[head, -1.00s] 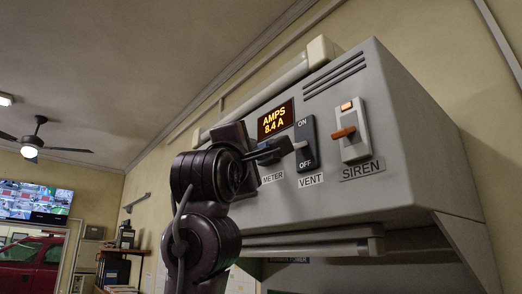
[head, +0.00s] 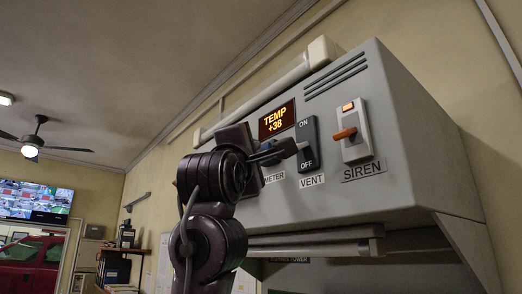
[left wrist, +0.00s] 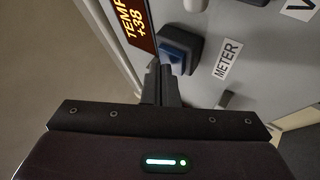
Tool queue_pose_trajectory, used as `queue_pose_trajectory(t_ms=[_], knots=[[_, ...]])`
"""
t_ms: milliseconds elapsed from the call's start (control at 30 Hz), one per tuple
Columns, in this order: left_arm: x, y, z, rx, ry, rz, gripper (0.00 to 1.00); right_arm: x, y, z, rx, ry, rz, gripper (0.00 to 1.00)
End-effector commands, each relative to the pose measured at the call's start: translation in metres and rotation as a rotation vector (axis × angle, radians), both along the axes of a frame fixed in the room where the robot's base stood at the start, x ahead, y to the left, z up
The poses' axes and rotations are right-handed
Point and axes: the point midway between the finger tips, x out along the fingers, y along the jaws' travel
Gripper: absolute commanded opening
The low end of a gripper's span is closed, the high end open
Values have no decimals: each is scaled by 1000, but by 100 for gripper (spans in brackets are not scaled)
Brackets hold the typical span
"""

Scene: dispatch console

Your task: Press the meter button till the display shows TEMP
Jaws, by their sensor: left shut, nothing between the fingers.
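The display (head: 276,120) on the grey console reads TEMP +38 in orange; its TEMP text also shows in the left wrist view (left wrist: 138,22). The METER label (head: 273,178) is partly covered by my gripper in the head view. In the left wrist view the blue meter button (left wrist: 176,54) sits in a dark square housing beside the METER label (left wrist: 227,60). My left gripper (head: 274,152) is shut and empty. In the left wrist view its fingertips (left wrist: 163,72) are right at the button's lower edge; I cannot tell whether they touch it.
The SIREN switch (head: 345,134), with an orange lever and lit lamp, is further right. A rail (head: 300,249) runs below the grey console (head: 395,150). Open room lies to the left.

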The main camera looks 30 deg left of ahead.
Motion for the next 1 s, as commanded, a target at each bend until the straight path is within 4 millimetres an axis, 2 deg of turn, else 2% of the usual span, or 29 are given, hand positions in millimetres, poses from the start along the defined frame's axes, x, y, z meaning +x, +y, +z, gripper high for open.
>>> queue_pose_trajectory(t_ms=[433, 800, 1000], knots=[[2, -1, -1, 1, 2, -1, 0, 0, 0, 0, 0, 0, 0, 36], [-12, 5, -2, -1, 1, -1, 0, 0, 0, -7, 0, 0, -1, 36], [-13, 5, -1, 0, 1, 0, 0, 0, 0, -6, 0, 0, -1, 36]])
